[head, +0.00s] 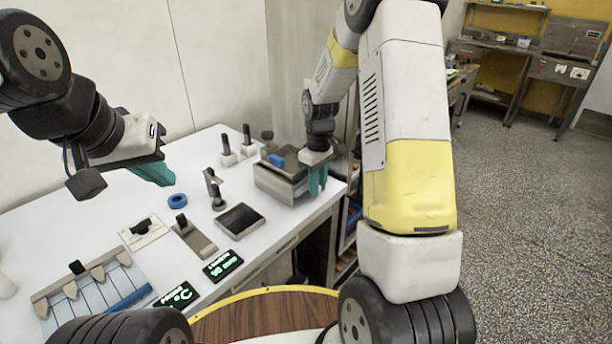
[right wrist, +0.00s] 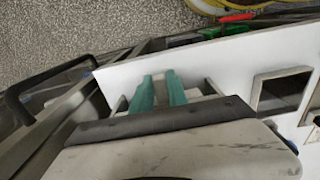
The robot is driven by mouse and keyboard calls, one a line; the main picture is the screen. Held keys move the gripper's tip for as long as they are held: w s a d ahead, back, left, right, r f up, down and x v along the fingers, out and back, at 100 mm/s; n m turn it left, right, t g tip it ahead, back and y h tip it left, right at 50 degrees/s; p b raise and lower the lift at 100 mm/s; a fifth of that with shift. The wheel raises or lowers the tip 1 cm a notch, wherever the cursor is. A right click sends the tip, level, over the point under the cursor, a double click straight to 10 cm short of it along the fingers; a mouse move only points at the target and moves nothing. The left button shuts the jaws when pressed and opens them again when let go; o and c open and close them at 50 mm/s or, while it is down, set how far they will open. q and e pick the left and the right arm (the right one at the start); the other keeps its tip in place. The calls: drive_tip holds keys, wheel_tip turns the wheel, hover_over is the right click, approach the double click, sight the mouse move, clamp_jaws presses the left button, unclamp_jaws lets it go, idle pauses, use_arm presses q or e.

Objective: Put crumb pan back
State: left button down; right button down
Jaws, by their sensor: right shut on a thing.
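A steel box-shaped unit (head: 278,186) with an open top stands at the table's right end in the head view. My right gripper (head: 317,180) is at its right end, fingers pointing down, shut on what seems to be the crumb pan. In the right wrist view my right gripper's teal fingers (right wrist: 162,88) have a pale metal piece by them; my wrist hides most of it. I cannot tell how far the pan sits inside the unit. My left gripper (head: 153,174) hangs empty above the table's left part; its finger gap is not clear.
A shallow dark tray (head: 240,207) with a metal rim lies mid-table. A blue ring (head: 177,201), a metal plate with a black knob (head: 193,238) and two green displays (head: 222,265) lie nearby. A rack with several pale pointed pieces (head: 97,273) is front left.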

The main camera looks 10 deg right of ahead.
drive_tip(key=shift+w+a+f, duration=0.25)
drive_tip(key=shift+w+f, duration=0.05)
drive_tip(key=shift+f, duration=0.45)
drive_tip(key=shift+f, duration=0.1)
drive_tip(key=c, duration=1.3)
unclamp_jaws()
wheel_tip(320, 180, up, 12)
drive_tip(key=s+r+m+t+y, duration=0.1)
drive_tip(key=s+r+m+t, duration=0.25)
drive_tip(key=s+r, duration=0.85)
drive_tip(key=s+a+r+m+t, duration=0.1)
drive_tip(key=s, duration=0.5)
drive_tip(key=s+a+m+t+y, duration=0.1)
drive_tip(key=s+m, duration=0.1)
drive_tip(key=s, duration=0.4)
drive_tip(key=shift+s+r+t, duration=0.2)
drive_tip(key=shift+r+t, duration=0.15)
